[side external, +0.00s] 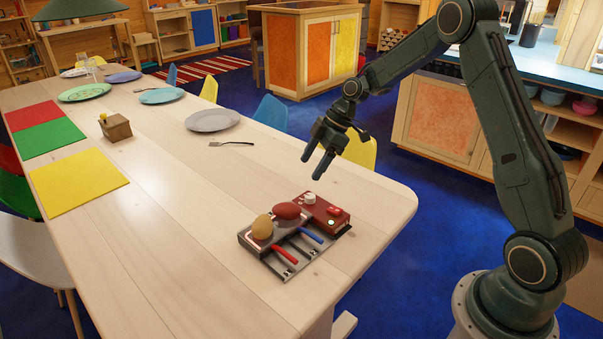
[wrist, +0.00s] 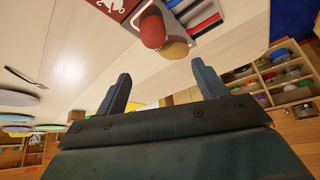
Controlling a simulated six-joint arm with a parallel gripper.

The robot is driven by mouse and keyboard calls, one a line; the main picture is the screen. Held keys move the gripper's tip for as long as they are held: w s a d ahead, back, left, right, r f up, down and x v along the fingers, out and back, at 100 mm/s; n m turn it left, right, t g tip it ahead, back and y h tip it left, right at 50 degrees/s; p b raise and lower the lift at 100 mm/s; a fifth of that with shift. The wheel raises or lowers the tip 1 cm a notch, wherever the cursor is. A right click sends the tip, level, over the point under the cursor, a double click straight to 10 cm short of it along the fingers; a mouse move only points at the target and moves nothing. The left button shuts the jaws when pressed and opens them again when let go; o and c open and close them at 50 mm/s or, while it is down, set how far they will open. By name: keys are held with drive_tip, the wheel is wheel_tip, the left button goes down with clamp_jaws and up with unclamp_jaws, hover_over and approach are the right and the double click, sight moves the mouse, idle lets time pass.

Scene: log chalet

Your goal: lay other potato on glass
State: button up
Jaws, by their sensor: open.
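A tan potato (side external: 262,226) and a dark red potato (side external: 287,211) lie side by side on a low device (side external: 270,266) near the table's right end. The device has a red section with knobs and a red and a blue handle. In the wrist view the red potato (wrist: 153,31) and tan potato (wrist: 174,49) are near the top. My gripper (side external: 312,167) is open and empty, above the table and apart from both potatoes. A small clear upright object (side external: 91,66), perhaps a drinking glass, stands at the far end. I cannot tell whether the device has a glass surface.
A fork (side external: 231,144) and grey plate (side external: 212,120) lie beyond the device. Further off are a small wooden box (side external: 115,128), coloured plates, and yellow (side external: 78,182), green and red mats. Chairs line the table. The wood around the device is bare.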

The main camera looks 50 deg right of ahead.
drive_tip(key=s+a+r+m+h, duration=0.2)
drive_tip(key=s+a+r+m, duration=0.1)
drive_tip(key=s+r, duration=0.45)
drive_tip(key=s+a+r+m+h, duration=0.1)
drive_tip(key=s+a+r+m, duration=0.1)
drive_tip(key=s+a+r, duration=0.35)
drive_tip(key=s+r+m+t+h, duration=0.1)
drive_tip(key=s+r+m, duration=0.1)
drive_tip(key=s, duration=0.7)
drive_tip(key=s+r+m+t+h, duration=0.1)
drive_tip(key=s+m, duration=0.3)
drive_tip(key=s, duration=0.6)
drive_tip(key=shift+s+d+r+m+t, duration=0.15)
drive_tip(key=shift+d+r+m+t, duration=0.2)
drive_tip(key=shift+r, duration=0.4)
drive_tip(key=shift+a, duration=0.1)
